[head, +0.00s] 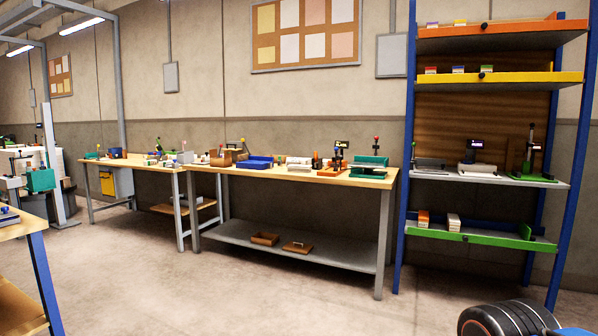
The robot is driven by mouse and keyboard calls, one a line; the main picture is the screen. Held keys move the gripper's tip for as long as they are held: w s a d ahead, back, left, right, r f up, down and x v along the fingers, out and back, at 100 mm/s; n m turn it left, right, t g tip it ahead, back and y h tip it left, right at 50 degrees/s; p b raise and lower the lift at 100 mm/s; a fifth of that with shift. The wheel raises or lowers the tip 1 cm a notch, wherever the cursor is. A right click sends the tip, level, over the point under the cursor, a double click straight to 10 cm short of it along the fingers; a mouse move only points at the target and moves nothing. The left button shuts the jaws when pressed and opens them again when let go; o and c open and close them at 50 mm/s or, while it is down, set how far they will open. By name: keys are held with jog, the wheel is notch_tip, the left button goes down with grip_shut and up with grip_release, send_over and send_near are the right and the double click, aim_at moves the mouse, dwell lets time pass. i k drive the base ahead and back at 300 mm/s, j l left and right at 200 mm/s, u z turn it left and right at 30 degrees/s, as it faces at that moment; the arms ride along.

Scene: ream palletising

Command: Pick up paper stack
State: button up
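No paper stack can be made out with certainty. A white stack-like block (299,163) sits on the long workbench (340,178), too small to identify. An orange-and-white block (423,221) and a whitish block (453,223) stand on the green lower shelf of the rack at right. Large white blocks (58,165) show at the far left beside green and grey equipment; they may be paper. My gripper is not in view.
The blue-posted rack (403,150) stands against the wall at right. Another workbench (112,163) stands further left, and a table corner (22,226) juts in at the left edge. A dark rounded object (508,318) fills the bottom right. The middle floor (200,290) is clear.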

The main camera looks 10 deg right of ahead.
aim_at(297, 168)
jog(key=i+j+u, duration=0.2)
jog(key=i, duration=0.2)
jog(key=i+u, duration=0.2)
jog(key=i, duration=0.15)
jog(key=i+u, duration=0.2)
jog(key=i, duration=2)
jog(key=i+j+z, duration=0.2)
jog(key=i+z, duration=0.2)
jog(key=i, duration=0.25)
jog(key=i+j+z, duration=0.4)
jog(key=i, duration=0.25)
jog(key=i+j+z, duration=0.4)
jog(key=i+j, duration=0.15)
